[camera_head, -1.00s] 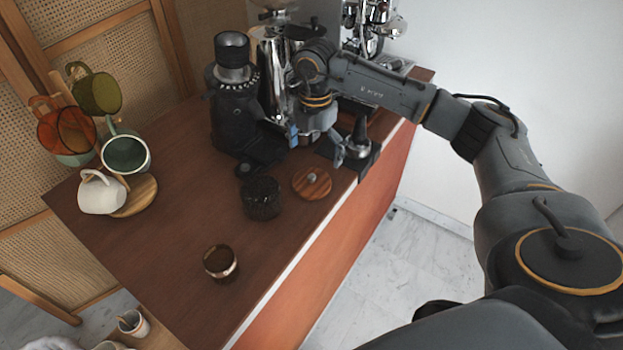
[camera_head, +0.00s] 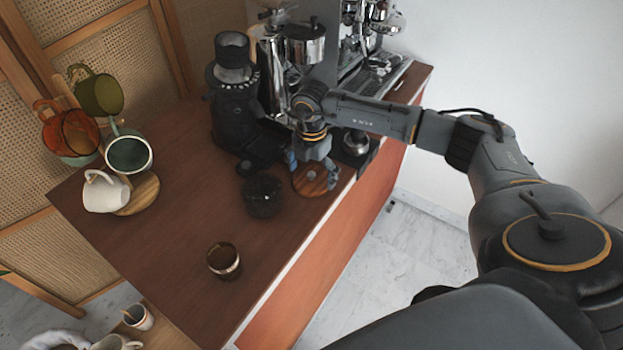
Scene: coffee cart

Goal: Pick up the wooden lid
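The wooden lid (camera_head: 310,184) is a round striped disc with a small grey knob on top, lying on the brown cart top near its right edge. My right gripper (camera_head: 312,174) points down over the lid, with its two fingers spread to the left and right of the knob. The gripper is open, and it hides the far part of the lid. I cannot tell whether the fingertips touch the lid. My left gripper is out of view.
A black grinder (camera_head: 233,110) stands behind, and a tamper (camera_head: 355,146) on a dark stand is at the right. A small brown glass (camera_head: 223,260) stands in front. Mugs hang on a wooden rack (camera_head: 143,194) at left.

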